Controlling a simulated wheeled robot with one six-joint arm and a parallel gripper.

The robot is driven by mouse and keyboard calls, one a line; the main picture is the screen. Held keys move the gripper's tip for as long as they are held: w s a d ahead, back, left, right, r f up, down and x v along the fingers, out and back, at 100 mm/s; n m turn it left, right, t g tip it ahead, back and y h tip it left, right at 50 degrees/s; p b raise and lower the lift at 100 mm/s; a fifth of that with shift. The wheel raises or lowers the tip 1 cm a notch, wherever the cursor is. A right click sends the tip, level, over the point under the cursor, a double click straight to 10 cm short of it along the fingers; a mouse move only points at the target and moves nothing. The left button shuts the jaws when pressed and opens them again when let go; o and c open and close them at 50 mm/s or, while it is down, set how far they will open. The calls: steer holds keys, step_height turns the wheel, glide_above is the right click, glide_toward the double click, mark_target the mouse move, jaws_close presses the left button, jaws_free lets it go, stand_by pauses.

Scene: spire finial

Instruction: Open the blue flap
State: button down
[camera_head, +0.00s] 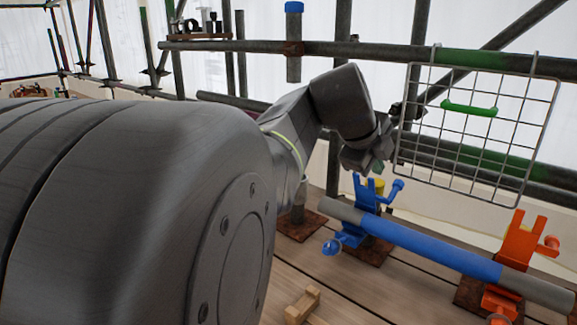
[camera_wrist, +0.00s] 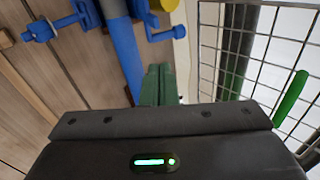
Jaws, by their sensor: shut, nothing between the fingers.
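A blue clamp (camera_head: 366,193) stands on a rusty plate on the plank deck, with a grey pole with a blue middle section (camera_head: 425,248) lying across it. Blue arms with round knobs stick out on both sides of the clamp; I cannot tell for sure which part is the flap. In the wrist view, the clamp (camera_wrist: 86,12) shows at the top, on both sides of the pole (camera_wrist: 123,48). My gripper (camera_head: 376,166) is just above and behind the clamp, apart from it. Its green fingers (camera_wrist: 158,84) are shut and empty.
A wire mesh panel with a green handle (camera_head: 469,108) hangs close to the right of my gripper. An orange clamp (camera_head: 524,241) holds the pole's right end. A yellow piece (camera_head: 378,186) is behind the blue clamp. Scaffold tubes (camera_head: 350,49) cross behind. A wooden block (camera_head: 302,306) lies in front.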

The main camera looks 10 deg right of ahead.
glide_toward(396, 186)
step_height(396, 186, down, 4)
steer(key=shift+w+d+f+p, duration=0.15)
steer(key=shift+w+d, duration=0.2)
steer(key=shift+d, duration=0.15)
steer(key=shift+w+d+f+p, duration=0.15)
steer(key=shift+w+d, duration=0.2)
steer(key=shift+d, duration=0.15)
steer(key=shift+w+d+f, duration=0.15)
steer(key=shift+w+d, duration=0.25)
steer(key=shift+d, duration=0.2)
steer(key=shift+p, duration=0.45)
steer(key=shift+w+d+p, duration=0.1)
steer(key=shift+p, duration=0.2)
steer(key=shift+d, duration=0.1)
